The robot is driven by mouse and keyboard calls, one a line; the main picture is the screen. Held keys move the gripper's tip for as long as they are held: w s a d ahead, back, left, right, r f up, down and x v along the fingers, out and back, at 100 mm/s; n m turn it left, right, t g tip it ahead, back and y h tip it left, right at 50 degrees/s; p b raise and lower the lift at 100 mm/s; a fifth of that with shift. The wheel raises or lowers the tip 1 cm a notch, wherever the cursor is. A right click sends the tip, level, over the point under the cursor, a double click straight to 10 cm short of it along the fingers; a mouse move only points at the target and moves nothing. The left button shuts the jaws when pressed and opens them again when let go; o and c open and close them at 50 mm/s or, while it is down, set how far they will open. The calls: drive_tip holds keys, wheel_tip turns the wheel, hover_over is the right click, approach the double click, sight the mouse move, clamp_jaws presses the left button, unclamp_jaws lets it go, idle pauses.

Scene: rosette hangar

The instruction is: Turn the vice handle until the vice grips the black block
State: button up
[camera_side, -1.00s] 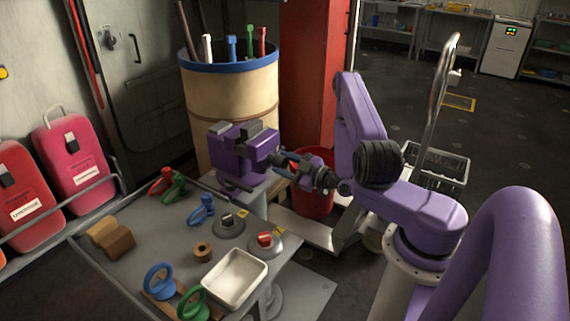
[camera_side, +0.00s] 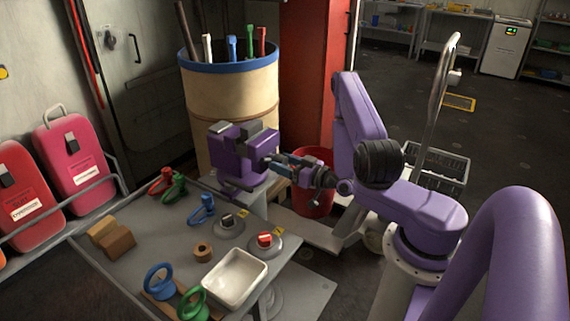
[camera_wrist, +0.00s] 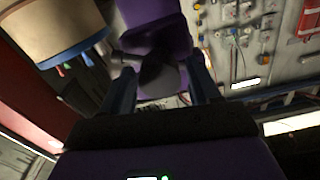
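The purple vice (camera_side: 238,158) stands on a pedestal at the back edge of the workbench, with dark grey pieces on top at its jaws. I cannot clearly separate the black block from these dark jaw pieces. My gripper (camera_side: 280,163) is at the vice's right side, at the handle end. In the wrist view the vice (camera_wrist: 155,18) is at the top. The dark round handle hub (camera_wrist: 158,76) and a bar to its left lie between my two blue fingers (camera_wrist: 163,78). The fingers stand apart, one either side of the hub, with gaps visible.
The workbench (camera_side: 165,232) holds coloured clamps, a brown block (camera_side: 118,242), a white tray (camera_side: 236,275) and two round button units. A large barrel (camera_side: 232,95) stands behind the vice. A red bucket (camera_side: 316,195) is below and behind my gripper.

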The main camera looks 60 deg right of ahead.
drive_tip(key=s, duration=0.7)
idle(0.6)
